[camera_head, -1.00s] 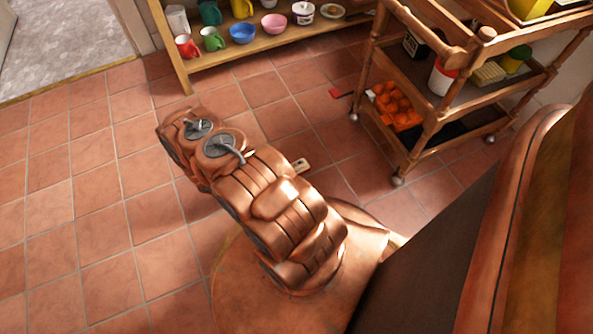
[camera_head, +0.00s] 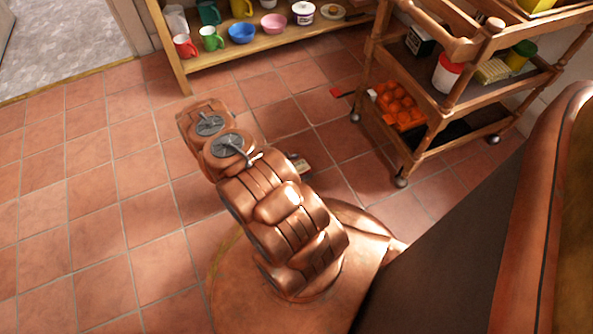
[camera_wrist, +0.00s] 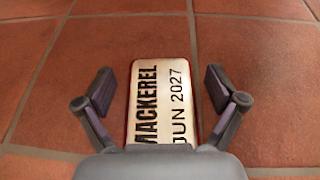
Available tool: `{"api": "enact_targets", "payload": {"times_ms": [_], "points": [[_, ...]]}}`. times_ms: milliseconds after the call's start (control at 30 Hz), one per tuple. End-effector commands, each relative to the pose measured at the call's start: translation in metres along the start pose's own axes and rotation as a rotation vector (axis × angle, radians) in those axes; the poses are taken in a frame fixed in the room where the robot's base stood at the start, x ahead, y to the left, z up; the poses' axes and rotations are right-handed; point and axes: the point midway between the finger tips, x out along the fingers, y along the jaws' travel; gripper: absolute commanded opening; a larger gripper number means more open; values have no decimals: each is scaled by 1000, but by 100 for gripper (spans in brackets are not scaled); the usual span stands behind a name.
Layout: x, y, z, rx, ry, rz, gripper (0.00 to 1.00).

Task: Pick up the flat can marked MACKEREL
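The flat can marked MACKEREL (camera_wrist: 160,98) lies on the tiled floor in the wrist view, its pale label with a dark red rim facing up, also reading JUN 2027. My gripper (camera_wrist: 158,90) is open, with one finger on each side of the can and a visible gap to each. The can's near end is hidden behind the gripper's body. In the head view a small part of the can (camera_head: 301,163) shows beside my copper arm, which hides the rest. The gripper itself is hidden there.
A wooden trolley (camera_head: 395,153) on casters stands at the right, with oranges (camera_head: 398,103) on its lower shelf. A low shelf (camera_head: 215,77) with mugs and bowls is at the back. The tiled floor at left (camera_head: 90,200) is clear.

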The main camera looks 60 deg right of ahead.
Motion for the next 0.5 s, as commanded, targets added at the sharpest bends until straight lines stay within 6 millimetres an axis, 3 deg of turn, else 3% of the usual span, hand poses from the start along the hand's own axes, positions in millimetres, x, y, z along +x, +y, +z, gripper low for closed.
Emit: {"api": "enact_targets", "payload": {"times_ms": [67,500], "points": [[0,0,0,0,0,0,83],[0,0,0,0,1,0,38]]}}
